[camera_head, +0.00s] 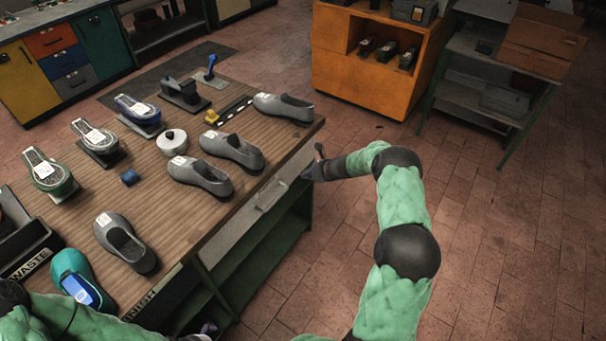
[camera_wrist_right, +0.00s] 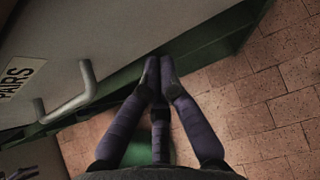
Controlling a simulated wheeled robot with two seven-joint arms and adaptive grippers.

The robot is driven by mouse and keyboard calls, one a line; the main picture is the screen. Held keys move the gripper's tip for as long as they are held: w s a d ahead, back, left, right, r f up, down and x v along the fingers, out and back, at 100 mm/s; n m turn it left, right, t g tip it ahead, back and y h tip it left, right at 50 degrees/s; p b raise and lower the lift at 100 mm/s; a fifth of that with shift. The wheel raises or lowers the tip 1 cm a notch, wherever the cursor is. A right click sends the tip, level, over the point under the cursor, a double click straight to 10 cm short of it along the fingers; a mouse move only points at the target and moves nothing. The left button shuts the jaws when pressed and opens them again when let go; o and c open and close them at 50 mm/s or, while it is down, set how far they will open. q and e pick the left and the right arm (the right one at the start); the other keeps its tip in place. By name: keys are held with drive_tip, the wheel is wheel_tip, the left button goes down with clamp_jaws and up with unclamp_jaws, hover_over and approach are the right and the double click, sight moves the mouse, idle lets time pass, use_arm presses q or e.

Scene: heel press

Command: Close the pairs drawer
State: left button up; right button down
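The pairs drawer (camera_head: 246,222) is the pale grey front under the bench's right edge, with a bar handle (camera_head: 271,195). No drawer inside shows; I cannot tell how far out it is. In the right wrist view the drawer front (camera_wrist_right: 110,30) fills the upper left, with a PAIRS label (camera_wrist_right: 16,80) and the handle (camera_wrist_right: 78,98). My right gripper (camera_head: 316,160) is at the drawer's far end, beside the bench corner. Its fingertips (camera_wrist_right: 158,68) are together and empty, right of the handle; contact is unclear. My left gripper (camera_head: 207,328) is mostly cut off at the bottom.
The wooden bench top (camera_head: 170,220) carries several grey shoes (camera_head: 233,151), a tape roll (camera_head: 172,142) and a waste bin (camera_head: 25,240). A green open shelf (camera_head: 255,260) lies below the drawer. An orange cabinet (camera_head: 360,75) stands at the back. The brick floor at right is clear.

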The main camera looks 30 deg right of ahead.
drive_tip(key=p+v, duration=0.2)
drive_tip(key=v, duration=0.8)
drive_tip(key=shift+s, duration=0.25)
drive_tip(key=shift+d, duration=0.15)
